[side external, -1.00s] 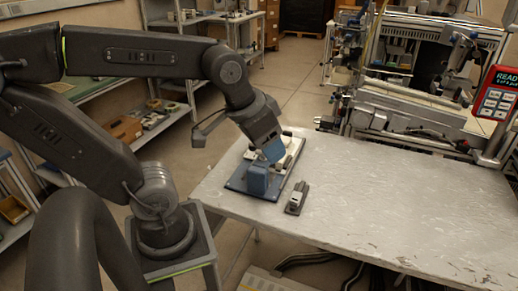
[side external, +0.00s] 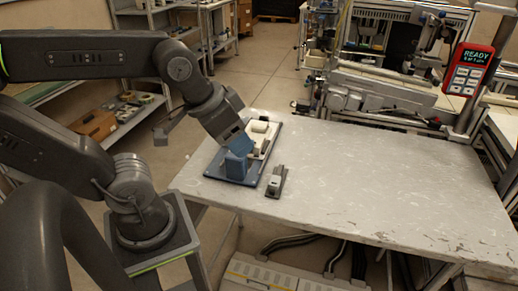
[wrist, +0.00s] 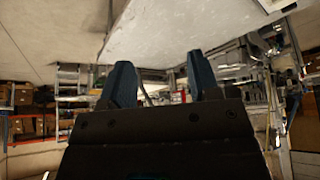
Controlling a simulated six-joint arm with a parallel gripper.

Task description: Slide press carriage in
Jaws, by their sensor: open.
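The press is a dark blue baseplate (side external: 218,173) on the grey table, with an upright blue block (side external: 237,167) at its near end. A pale, whitish part (side external: 261,128), which looks like the carriage, lies on the plate toward the far end. My gripper (side external: 240,146) is tilted down just above and behind the blue block, left of the pale part. I cannot tell whether it touches either. In the wrist view its two blue fingers (wrist: 161,82) stand apart with nothing between them; the press does not show there.
A small dark fixture with a grey piece (side external: 275,181) sits right of the plate. The table (side external: 390,180) is clear farther right. A red handset reading READY (side external: 470,70) stands on a post at the back right. Shelves and a machine frame stand behind.

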